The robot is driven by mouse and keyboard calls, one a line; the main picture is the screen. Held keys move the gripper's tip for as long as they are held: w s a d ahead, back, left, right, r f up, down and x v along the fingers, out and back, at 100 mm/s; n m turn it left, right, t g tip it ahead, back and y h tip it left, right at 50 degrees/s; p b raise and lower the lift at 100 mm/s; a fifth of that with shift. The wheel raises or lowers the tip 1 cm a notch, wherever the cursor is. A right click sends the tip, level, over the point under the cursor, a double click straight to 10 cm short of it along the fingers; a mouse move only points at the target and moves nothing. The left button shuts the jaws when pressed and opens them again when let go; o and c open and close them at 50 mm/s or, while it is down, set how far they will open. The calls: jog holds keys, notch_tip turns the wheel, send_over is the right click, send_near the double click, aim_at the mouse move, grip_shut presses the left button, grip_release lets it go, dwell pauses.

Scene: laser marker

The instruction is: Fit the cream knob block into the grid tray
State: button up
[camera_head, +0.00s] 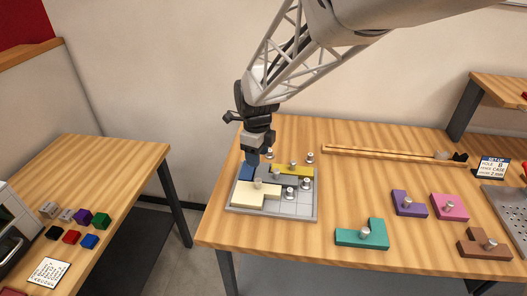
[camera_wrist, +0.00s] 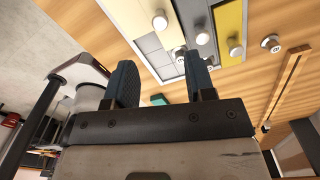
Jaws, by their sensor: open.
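The cream knob block (camera_head: 250,195) lies in the front left part of the grid tray (camera_head: 272,217). Its knob points up; whether it sits fully down in the grid I cannot tell. The cream block also shows at the top of the wrist view (camera_wrist: 140,10).
A yellow block (camera_head: 292,169) lies at the back of the tray, with a grey block beside it. Bare cells show at the tray's front right. Teal (camera_head: 362,236), purple (camera_head: 408,204), pink (camera_head: 450,207) and brown (camera_head: 485,246) knob blocks lie on the table to the right.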

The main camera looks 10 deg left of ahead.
jog(key=shift+r, duration=0.85)
jog(key=shift+d, duration=0.1)
jog(key=s+d+r+n+t, duration=0.1)
jog(key=s+d+r+n, duration=0.35)
jog(key=d, duration=0.45)
jog(key=s+d+r+n, duration=0.4)
jog(key=s+d+n, duration=0.15)
jog(key=d, duration=0.35)
jog(key=s+d+n+t, duration=0.1)
jog(key=s+d+n, duration=0.9)
jog(key=s, duration=0.6)
jog(key=shift+d+r+n+t, duration=0.3)
jog(key=shift+d+n, duration=0.1)
jog(key=shift+d, duration=0.75)
